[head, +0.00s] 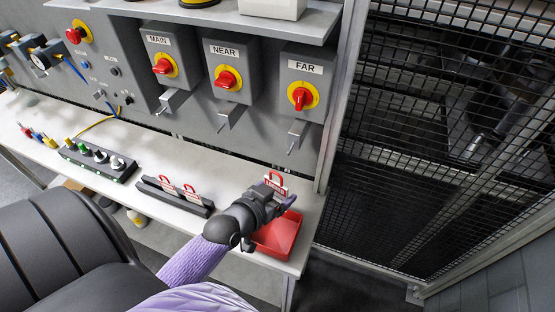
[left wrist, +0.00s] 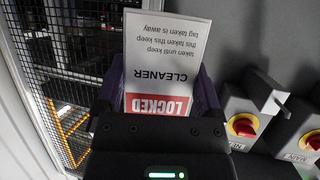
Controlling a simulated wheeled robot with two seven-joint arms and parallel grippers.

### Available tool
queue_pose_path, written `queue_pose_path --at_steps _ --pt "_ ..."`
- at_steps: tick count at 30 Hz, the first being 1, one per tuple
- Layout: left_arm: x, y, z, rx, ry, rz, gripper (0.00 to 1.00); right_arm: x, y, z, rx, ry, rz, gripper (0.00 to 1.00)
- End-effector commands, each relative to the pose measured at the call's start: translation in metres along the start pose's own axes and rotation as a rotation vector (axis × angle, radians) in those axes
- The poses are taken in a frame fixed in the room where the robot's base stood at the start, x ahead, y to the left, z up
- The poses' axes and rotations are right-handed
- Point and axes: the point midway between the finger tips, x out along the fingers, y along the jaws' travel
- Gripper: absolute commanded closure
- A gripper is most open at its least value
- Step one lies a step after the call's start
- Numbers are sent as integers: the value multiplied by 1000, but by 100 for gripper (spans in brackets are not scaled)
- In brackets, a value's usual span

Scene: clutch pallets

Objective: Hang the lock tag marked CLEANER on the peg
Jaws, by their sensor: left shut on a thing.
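The white lock tag marked CLEANER, with a red LOCKED band, is upside down in the left wrist view (left wrist: 165,62). My left gripper (left wrist: 155,100) is shut on it. In the head view the tag (head: 275,181) with its red loop stands above my left gripper (head: 278,197), over the right end of the bench. Grey hooked brackets stick out below the MAIN (head: 170,101), NEAR (head: 231,115) and FAR (head: 297,134) switch boxes, and look empty. I cannot tell which of them, if any, is the peg. My right gripper is out of view.
A dark rack (head: 178,197) holds red-looped tags on the white bench. A red tray (head: 278,240) lies below my left gripper. A black button box (head: 96,160) stands to the left. A mesh fence (head: 430,180) closes off the right side. A shelf (head: 250,20) overhangs the switches.

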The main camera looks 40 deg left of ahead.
Motion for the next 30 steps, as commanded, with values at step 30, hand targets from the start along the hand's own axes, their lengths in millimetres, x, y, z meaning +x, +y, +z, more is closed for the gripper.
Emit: queue_pose_path --at_steps 30 --pt "72 -20 -20 0 2 -1 68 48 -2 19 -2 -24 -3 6"
